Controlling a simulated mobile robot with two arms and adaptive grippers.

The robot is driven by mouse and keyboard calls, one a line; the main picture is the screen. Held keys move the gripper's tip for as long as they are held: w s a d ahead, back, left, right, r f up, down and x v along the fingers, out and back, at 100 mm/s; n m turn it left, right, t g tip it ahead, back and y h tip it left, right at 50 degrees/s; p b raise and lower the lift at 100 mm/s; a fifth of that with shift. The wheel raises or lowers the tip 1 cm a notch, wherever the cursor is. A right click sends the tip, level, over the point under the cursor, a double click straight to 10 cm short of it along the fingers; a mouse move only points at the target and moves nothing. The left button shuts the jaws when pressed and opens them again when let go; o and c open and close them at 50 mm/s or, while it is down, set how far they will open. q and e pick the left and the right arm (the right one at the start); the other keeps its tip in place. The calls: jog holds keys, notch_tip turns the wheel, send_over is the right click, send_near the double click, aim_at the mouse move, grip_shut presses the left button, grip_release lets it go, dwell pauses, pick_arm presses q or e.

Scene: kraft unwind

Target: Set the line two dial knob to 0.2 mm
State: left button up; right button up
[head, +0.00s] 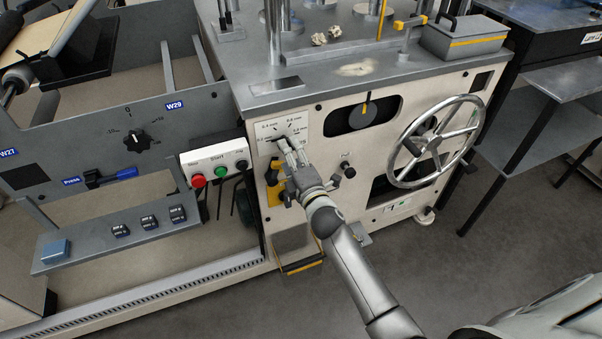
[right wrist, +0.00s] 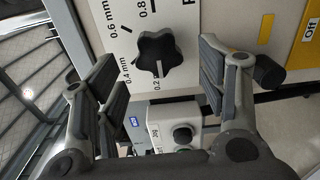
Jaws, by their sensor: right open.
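The black star-shaped dial knob (right wrist: 160,53) sits on a white scale plate with 0.2, 0.4, 0.6 and 0.8 mm labels in the right wrist view. A pale mark at the knob's edge lies toward the 0.2 mm label; I cannot tell for sure that it is the pointer. The scale plate (head: 270,133) also shows in the head view, where my gripper largely hides the knob. My right gripper (head: 289,146) is open in front of the plate. In the right wrist view the gripper (right wrist: 157,62) has one finger on each side of the knob, apparently apart from it.
A handwheel (head: 436,142) and a dark dial with a yellow pointer (head: 364,112) are to the right. A button box (head: 214,162) is to the left, also in the right wrist view (right wrist: 180,133). Another black knob (head: 135,139) is on the grey panel farther left.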

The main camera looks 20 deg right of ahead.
jog(key=s, duration=0.8)
jog(key=shift+s+d, duration=0.15)
jog(key=shift+s, duration=0.05)
jog(key=s+f+m+g+p, duration=0.1)
jog(key=s+f+m+g, duration=0.3)
jog(key=f, duration=0.7)
jog(key=s+f+m+g, duration=0.1)
jog(key=s+f+g, duration=0.1)
jog(key=s+f, duration=0.6)
jog(key=s+f+m+g+p, duration=0.1)
jog(key=s+f+m+g, duration=0.15)
jog(key=f, duration=1.05)
jog(key=s+d+f+m+g, duration=0.1)
jog(key=s+f, duration=0.4)
jog(key=s, duration=0.6)
jog(key=s+d+f+m+g, duration=0.1)
jog(key=s+f+m+g, duration=0.3)
jog(key=s, duration=0.7)
jog(key=s+d+f+m+g, duration=0.1)
jog(key=s+f+m+g, duration=0.2)
jog(key=s+f, duration=0.4)
jog(key=s+m, duration=0.1)
jog(key=s, duration=0.3)
jog(key=shift+s+d+f+h+p, duration=0.3)
jog(key=shift+d+f+p, duration=0.05)
jog(key=shift+d, duration=0.05)
jog(key=shift+g, duration=0.25)
